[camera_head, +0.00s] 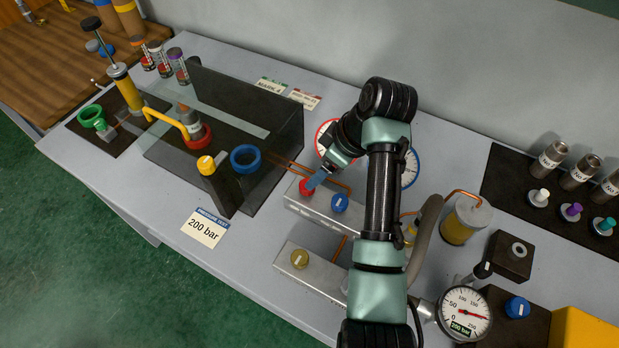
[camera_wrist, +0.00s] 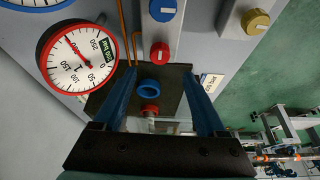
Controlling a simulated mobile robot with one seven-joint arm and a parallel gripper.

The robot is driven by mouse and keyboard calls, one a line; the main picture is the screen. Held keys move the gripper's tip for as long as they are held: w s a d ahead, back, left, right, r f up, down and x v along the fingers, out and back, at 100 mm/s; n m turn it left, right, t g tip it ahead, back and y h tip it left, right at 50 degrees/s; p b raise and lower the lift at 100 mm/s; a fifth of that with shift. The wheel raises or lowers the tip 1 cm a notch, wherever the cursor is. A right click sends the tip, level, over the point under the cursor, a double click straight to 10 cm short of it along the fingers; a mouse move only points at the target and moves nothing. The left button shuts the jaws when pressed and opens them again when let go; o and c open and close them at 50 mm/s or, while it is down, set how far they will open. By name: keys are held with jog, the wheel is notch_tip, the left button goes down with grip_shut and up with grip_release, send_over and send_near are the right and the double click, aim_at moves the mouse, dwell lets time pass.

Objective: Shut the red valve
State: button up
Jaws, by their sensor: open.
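The red valve is a round red knob (camera_head: 306,187) on a grey metal block (camera_head: 325,212), left of a blue knob (camera_head: 340,202). In the wrist view the red knob (camera_wrist: 160,54) shows a pale line on its face, just beyond and between the fingertips. My gripper (camera_head: 317,179) is at the red knob in the head view, its blue fingers partly covering it. In the wrist view my gripper (camera_wrist: 158,70) is open and empty, one finger on each side. I cannot tell whether a finger touches the knob.
A red-rimmed gauge (camera_wrist: 77,57) stands close to the gripper. The blue knob (camera_wrist: 163,9) is close by on the same block; a yellow knob (camera_head: 299,258) sits on another block. Copper pipes (camera_head: 335,182) run behind. A clear-walled chamber (camera_head: 285,150) stands to the left.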

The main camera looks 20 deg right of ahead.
jog(key=x, duration=0.8)
jog(key=shift+s, duration=0.1)
grip_shut()
